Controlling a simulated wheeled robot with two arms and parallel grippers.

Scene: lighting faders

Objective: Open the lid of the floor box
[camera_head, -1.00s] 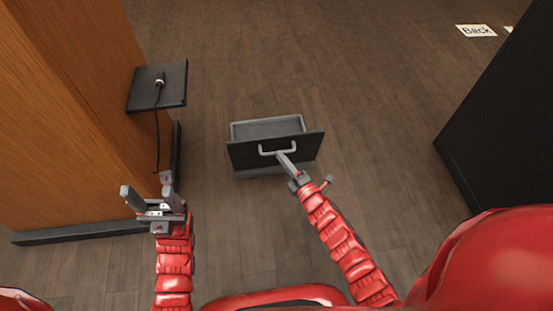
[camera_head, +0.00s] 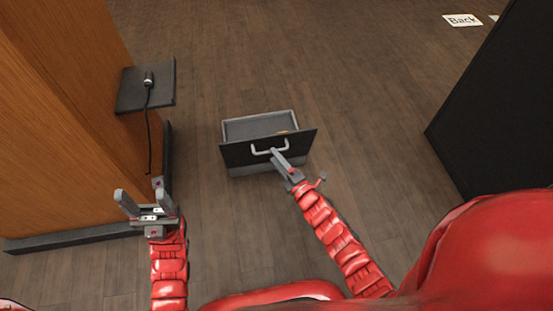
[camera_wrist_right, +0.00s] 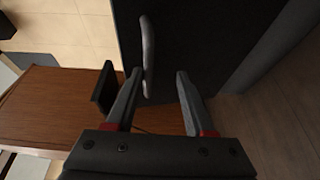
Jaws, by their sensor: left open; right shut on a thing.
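The floor box (camera_head: 234,171) is a grey box on the floor in the middle of the head view. Its dark lid (camera_head: 238,154) is raised and tilted on the side nearest me, and part of the grey inside shows behind it. A pale U-shaped handle (camera_head: 256,151) is on the lid; it shows in the right wrist view too (camera_wrist_right: 148,55). My right gripper (camera_head: 278,155) is at the handle and shut on it; the fingers hide part of it. My left gripper (camera_head: 139,190) is open and empty, left of the box and apart from it.
A wooden cabinet (camera_head: 50,120) stands at the left, with a dark plate (camera_head: 130,95) beside it carrying a plug and hanging cable (camera_head: 149,120). A large black block (camera_head: 490,110) stands at the right. A "Back" label (camera_head: 462,20) lies on the floor. Floor around the box is clear.

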